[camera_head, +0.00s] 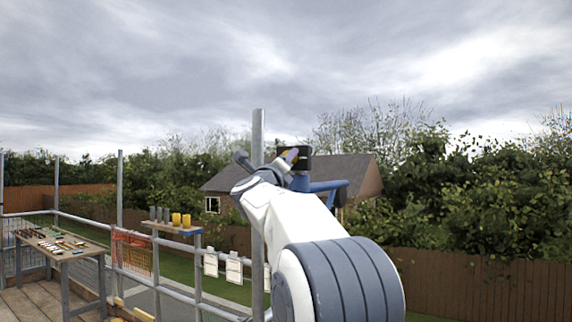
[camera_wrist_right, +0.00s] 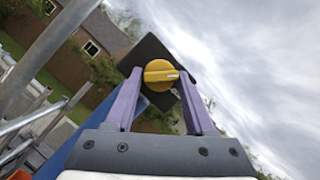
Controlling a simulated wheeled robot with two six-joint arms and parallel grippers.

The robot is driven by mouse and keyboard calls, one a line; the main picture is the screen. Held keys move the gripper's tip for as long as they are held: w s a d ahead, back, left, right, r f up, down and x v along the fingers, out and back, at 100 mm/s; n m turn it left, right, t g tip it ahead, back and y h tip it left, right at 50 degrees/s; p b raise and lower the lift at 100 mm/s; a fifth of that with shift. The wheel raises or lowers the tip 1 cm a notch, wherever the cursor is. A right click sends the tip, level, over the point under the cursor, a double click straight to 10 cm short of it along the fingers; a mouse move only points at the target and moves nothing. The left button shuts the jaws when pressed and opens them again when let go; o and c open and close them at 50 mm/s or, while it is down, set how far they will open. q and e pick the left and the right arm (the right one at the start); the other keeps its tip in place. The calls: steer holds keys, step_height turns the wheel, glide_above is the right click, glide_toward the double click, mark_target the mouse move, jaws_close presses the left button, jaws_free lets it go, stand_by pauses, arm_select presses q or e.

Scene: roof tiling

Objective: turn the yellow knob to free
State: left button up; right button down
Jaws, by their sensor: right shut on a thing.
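The yellow knob (camera_wrist_right: 158,73) sits on the face of a dark square box (camera_wrist_right: 146,48) in the right wrist view. A pale mark on the knob points to the right of that picture. My right gripper (camera_wrist_right: 161,78) has its two purple fingers on either side of the knob and is shut on it. In the head view my right gripper (camera_head: 290,160) is small and reaches the black box (camera_head: 304,155), with a bit of yellow showing between. No markings on the box are readable. My left gripper is in neither view.
A blue bracket (camera_head: 328,186) stands by the box. A scaffold pole (camera_head: 258,135) rises close to my right arm. A workbench (camera_head: 62,252) with small items is at the left, and a shelf (camera_head: 172,227) holds yellow and grey cylinders.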

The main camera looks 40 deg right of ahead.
steer(key=n+y+p, duration=0.2)
steer(key=n+p, duration=0.2)
steer(key=n, duration=0.1)
steer(key=n+t+y+p, duration=0.1)
steer(key=n+y+p, duration=0.1)
steer(key=n+p, duration=0.2)
steer(key=shift+s+r+n, duration=0.1)
steer(key=shift+n, duration=0.4)
steer(key=shift+c, duration=2.2)
jaws_free()
steer(key=shift+o, duration=0.7)
steer(key=shift+s, duration=0.1)
